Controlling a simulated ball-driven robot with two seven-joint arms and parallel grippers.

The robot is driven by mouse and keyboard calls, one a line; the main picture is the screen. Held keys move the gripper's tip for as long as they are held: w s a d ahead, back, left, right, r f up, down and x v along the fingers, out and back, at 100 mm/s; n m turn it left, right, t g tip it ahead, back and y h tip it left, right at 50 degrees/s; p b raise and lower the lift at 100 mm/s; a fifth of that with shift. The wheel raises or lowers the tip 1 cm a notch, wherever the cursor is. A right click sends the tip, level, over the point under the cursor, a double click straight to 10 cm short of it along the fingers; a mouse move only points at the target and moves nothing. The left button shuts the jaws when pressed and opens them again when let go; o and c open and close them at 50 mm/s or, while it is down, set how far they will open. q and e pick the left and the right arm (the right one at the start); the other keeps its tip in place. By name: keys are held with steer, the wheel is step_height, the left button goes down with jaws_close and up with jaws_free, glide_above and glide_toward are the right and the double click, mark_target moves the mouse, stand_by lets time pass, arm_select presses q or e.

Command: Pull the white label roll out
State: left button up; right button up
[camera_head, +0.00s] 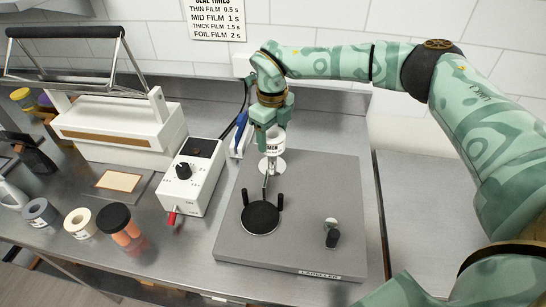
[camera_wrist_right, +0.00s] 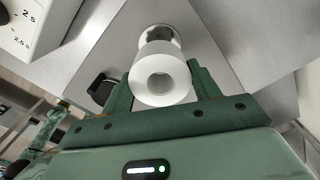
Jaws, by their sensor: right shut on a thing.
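The white label roll (camera_wrist_right: 158,78) shows in the right wrist view, its open core facing the camera. A round metal and white holder (camera_wrist_right: 160,35) shows just behind it. My right gripper (camera_wrist_right: 164,88) is shut on the roll, with one green finger on each side. In the head view, my right gripper (camera_head: 271,128) points down over the back of the grey labeller base (camera_head: 310,220), and the roll (camera_head: 277,143) is partly hidden behind its fingers. A pale disc (camera_head: 271,165) shows below the roll. I cannot tell whether the roll is still on its holder. My left gripper is not in view.
A white control box (camera_head: 190,178) with a black knob stands left of the base. A sealer (camera_head: 125,130) is further left. The steel table right of the base is clear.

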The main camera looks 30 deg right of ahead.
step_height(320, 180, up, 5)
steer(key=p, duration=0.4)
